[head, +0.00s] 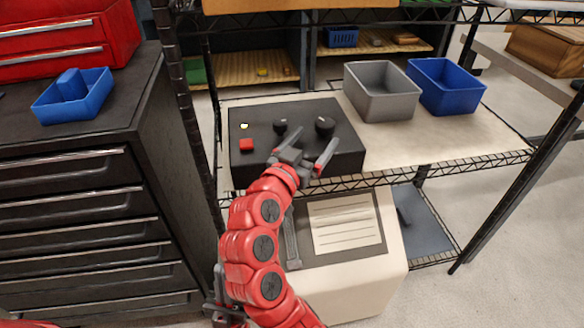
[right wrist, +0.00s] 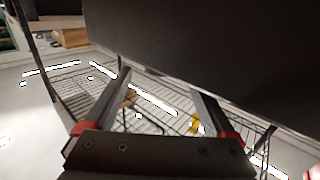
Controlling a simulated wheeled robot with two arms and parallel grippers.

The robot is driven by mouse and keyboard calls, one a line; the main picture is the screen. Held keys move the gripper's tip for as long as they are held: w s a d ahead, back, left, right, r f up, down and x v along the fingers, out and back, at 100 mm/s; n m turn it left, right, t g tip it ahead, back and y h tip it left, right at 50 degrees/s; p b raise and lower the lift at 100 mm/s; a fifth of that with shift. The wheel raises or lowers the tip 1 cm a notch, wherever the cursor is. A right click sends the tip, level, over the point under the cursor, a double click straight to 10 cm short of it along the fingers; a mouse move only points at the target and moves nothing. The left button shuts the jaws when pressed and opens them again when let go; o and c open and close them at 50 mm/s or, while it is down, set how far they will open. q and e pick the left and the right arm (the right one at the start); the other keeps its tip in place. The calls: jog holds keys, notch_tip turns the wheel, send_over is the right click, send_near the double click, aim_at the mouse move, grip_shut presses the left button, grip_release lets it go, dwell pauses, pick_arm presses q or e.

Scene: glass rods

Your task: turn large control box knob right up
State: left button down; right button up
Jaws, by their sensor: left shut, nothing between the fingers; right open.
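The black control box (head: 345,159) sits on the wire shelf in the head view. Its large black knob (head: 325,125) is on the top at right; its pointer direction is too small to tell. A smaller black knob (head: 280,127) is left of it. My right gripper (head: 313,152) is open and empty at the box's front edge, just in front of and below the large knob, apart from it. In the right wrist view its fingers (right wrist: 160,85) are spread below a dark surface, likely the box (right wrist: 220,45). My left gripper (head: 222,312) is shut and empty, low at the bottom left.
A red button (head: 246,145) and a small whitish light (head: 244,126) are on the box's left part. A grey bin (head: 381,92) and a blue bin (head: 446,87) stand behind and right. The shelf top right of the box is clear (head: 425,138). A dark drawer cabinet (head: 75,190) stands left.

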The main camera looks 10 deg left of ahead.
jog(key=b+v, duration=0.1)
jog(key=v, duration=1)
jog(key=shift+d, duration=0.15)
